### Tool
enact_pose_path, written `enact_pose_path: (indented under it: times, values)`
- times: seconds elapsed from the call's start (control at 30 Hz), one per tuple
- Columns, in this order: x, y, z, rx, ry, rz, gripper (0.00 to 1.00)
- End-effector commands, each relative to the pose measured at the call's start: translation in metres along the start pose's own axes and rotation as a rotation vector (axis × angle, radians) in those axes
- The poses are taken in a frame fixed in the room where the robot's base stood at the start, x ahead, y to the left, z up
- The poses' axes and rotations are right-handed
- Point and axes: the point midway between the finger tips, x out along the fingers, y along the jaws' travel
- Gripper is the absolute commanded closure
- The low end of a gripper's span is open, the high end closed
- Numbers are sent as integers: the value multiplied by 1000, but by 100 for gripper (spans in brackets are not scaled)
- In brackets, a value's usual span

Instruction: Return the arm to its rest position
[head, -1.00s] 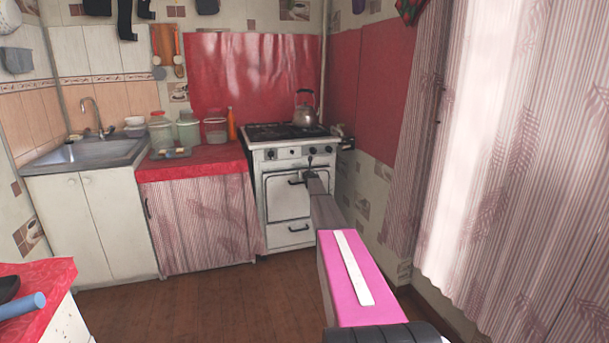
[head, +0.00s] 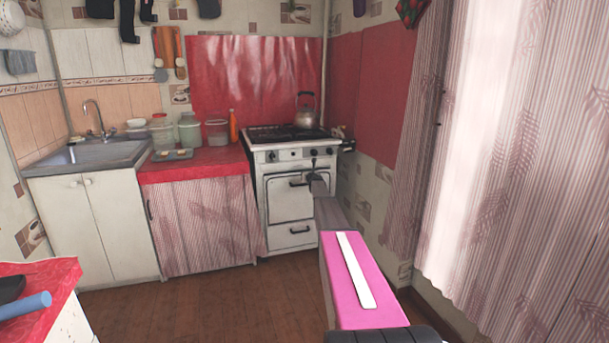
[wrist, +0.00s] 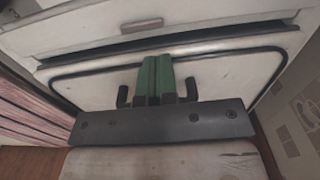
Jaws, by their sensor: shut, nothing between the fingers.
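My arm reaches forward from the bottom right of the head view, with a pink section and a grey section, toward the front of the white stove (head: 290,200). My gripper shows in the wrist view as two green fingers (wrist: 155,78) side by side. They are shut with nothing between them. They point at the pale oven front (wrist: 225,75), which has a dark outline and a dark slot along its top. Dark curved pieces show on both sides of the fingers; I cannot tell whether they are a handle. The gap between fingertips and stove is unclear.
A kettle (head: 306,112) stands on the stove. To its left are a red counter (head: 200,166) with jars and a sink (head: 85,154). A curtain (head: 530,150) hangs close on the right. Another red counter (head: 62,275) is at lower left. The wooden floor (head: 190,300) between is clear.

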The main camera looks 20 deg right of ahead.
Motion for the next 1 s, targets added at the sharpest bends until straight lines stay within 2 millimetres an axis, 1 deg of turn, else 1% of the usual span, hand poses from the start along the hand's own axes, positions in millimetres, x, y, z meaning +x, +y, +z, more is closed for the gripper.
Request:
enact_pose_path:
  times: [0.03,0.1,0.2,0.33,0.5,0.63,0.67,0.73,0.77,0.87,0.9,0.97,1.0]
  values:
    - [-14,1,9,-1,0,-1,100]
    - [-25,0,19,-1,1,-2,100]
    - [-39,0,31,-1,1,-2,100]
    - [-52,0,45,-1,1,-3,100]
    - [-60,0,53,0,2,-3,100]
    - [-63,0,54,4,4,-4,100]
    - [-65,1,54,13,5,-7,100]
    - [-75,7,50,60,13,-26,100]
    - [-82,11,48,95,19,-41,100]
    - [-118,29,36,283,47,-118,100]
    - [-137,38,28,386,62,-163,100]
    - [-169,53,14,557,86,-240,100]
    - [-191,62,5,672,100,-294,100]
